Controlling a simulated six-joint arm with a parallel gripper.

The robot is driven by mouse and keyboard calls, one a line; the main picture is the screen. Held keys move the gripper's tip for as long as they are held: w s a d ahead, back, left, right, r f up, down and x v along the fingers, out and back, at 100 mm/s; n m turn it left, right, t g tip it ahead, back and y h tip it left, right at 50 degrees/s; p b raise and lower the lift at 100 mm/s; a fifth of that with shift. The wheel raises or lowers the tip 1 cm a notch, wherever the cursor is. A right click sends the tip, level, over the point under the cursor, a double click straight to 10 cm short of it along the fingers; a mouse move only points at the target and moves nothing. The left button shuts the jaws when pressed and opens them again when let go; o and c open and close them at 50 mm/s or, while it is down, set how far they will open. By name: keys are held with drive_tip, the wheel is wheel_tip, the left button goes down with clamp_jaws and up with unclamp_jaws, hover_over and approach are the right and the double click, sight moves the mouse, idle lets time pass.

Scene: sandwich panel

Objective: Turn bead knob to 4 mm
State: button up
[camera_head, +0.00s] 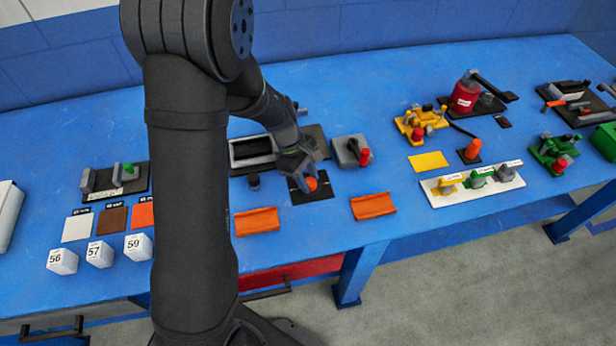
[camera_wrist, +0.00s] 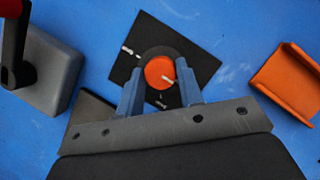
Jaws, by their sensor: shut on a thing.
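The bead knob (camera_wrist: 159,72) is a round orange knob with a white pointer line on its right side, set on a black square plate (camera_wrist: 205,72) with small white marks. In the head view the knob (camera_head: 311,184) shows under my gripper (camera_head: 300,174), on its black plate (camera_head: 318,196). In the wrist view the two blue fingers of my gripper (camera_wrist: 160,95) stand on either side of the knob, shut on it. The plate's marks are too small to read, so I cannot tell which value the pointer shows.
A grey block with a red-tipped lever (camera_head: 352,152) stands right of the knob plate. Orange trays lie in front, at left (camera_head: 257,221) and right (camera_head: 373,206).

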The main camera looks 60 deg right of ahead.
drive_tip(key=m+y, duration=0.1)
drive_tip(key=m, duration=0.2)
drive_tip(key=shift+d+m, duration=0.1)
drive_tip(key=shift+m, duration=0.2)
drive_tip(key=m+y, duration=0.1)
drive_tip(key=m, duration=0.2)
drive_tip(key=shift+d+m+t+y, duration=0.1)
drive_tip(key=shift+m+t+y, duration=0.2)
drive_tip(key=shift+t, duration=0.1)
drive_tip(key=m+t, duration=0.1)
drive_tip(key=m, duration=0.2)
drive_tip(key=m+t+y, duration=0.1)
drive_tip(key=m, duration=0.2)
drive_tip(key=shift+s+d+y, duration=0.1)
drive_tip(key=shift+s+y, duration=0.1)
drive_tip(key=shift+y, duration=0.1)
drive_tip(key=m+t, duration=0.1)
drive_tip(key=m, duration=0.2)
drive_tip(key=m+t, duration=0.1)
drive_tip(key=m, duration=0.1)
drive_tip(key=shift+s+m, duration=0.15)
drive_tip(key=shift+m, duration=0.25)
drive_tip(key=shift+s+m+t, duration=0.1)
drive_tip(key=shift+m+t, duration=0.7)
drive_tip(key=shift+m, duration=1.5)
